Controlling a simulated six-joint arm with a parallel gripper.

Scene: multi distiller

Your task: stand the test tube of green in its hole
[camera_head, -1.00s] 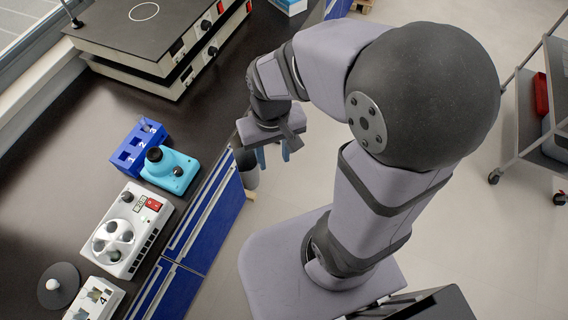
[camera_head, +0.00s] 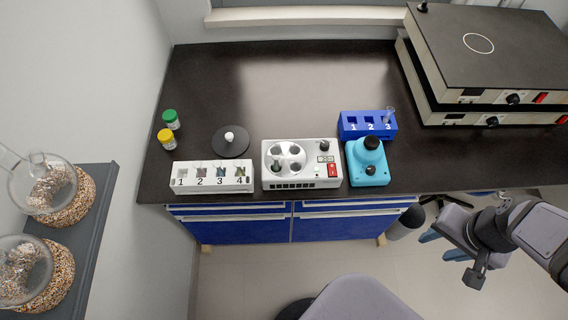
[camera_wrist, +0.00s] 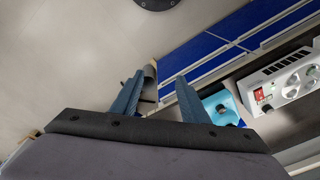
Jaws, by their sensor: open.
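A white rack (camera_head: 212,184) with holes numbered 1 to 4 stands at the bench's front left. Small tubes show in it; one in hole 4 looks greenish (camera_head: 241,171), but it is too small to be sure. A blue rack (camera_head: 366,131) numbered 1 to 3 stands farther right, with a clear tube (camera_head: 389,116) at hole 3; its contents cannot be told. My gripper (camera_head: 440,246) is open and empty, off the bench's front edge at the right. In the wrist view its two blue fingers (camera_wrist: 160,79) are apart with nothing between them.
A white centrifuge-like machine (camera_head: 328,150) and a turquoise device (camera_head: 369,170) stand between and before the racks. Green-capped (camera_head: 171,119) and yellow-capped (camera_head: 167,139) jars and a black disc (camera_head: 231,148) are at left. Stacked hotplates (camera_head: 480,110) fill the right; the bench's back middle is clear.

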